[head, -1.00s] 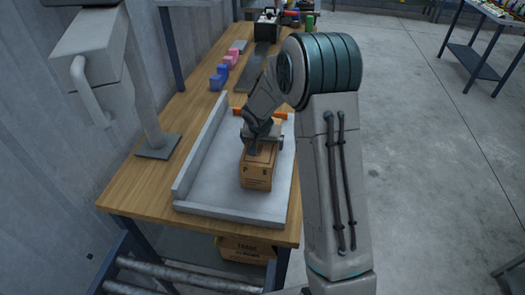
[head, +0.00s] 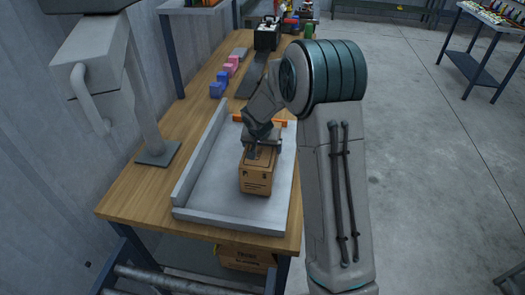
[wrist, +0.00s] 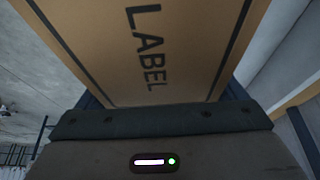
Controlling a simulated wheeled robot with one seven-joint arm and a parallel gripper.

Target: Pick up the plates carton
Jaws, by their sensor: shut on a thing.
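The plates carton (head: 257,178) is a small brown cardboard box with dark print. It appears upright over the grey tray (head: 205,203) on the wooden bench. My gripper (head: 260,152) is at its top, coming from behind, and is shut on it. In the wrist view the carton (wrist: 185,50) fills the upper middle, with a "LABEL" print facing the camera and the dark jaws at its sides. I cannot tell whether its base touches the tray.
An orange bar (head: 243,119) lies at the tray's far end. Blue blocks (head: 220,84) and pink blocks (head: 232,64) sit farther back on the bench (head: 140,190). A grey post (head: 150,120) stands at left. Another carton (head: 245,258) is below the bench.

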